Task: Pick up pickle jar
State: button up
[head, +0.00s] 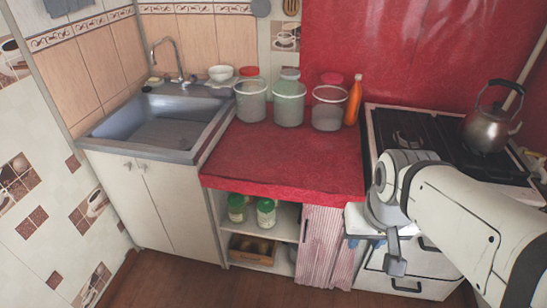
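No jar is clearly marked as the pickle jar. Two green jars with pale labels stand upright side by side on the open shelf below the red counter: a left green jar (237,207) and a right green jar (266,213). Their contents are too small to tell. My gripper (396,266) hangs at the end of my arm on the right, in front of the white stove drawers. It is well to the right of both jars and touches neither. Its fingers are seen too poorly to tell whether they are open or shut.
Several clear containers (289,104) and an orange bottle (354,100) stand at the back of the red counter (280,155); its front is clear. A sink (160,125) is left, a stove with a kettle (488,130) right. A striped curtain (321,245) hangs beside the shelf.

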aim_at(266, 221)
jog(key=z, duration=0.75)
jog(key=k, duration=1.35)
jog(key=u, duration=0.45)
jog(key=i, duration=1)
jog(key=u, duration=0.1)
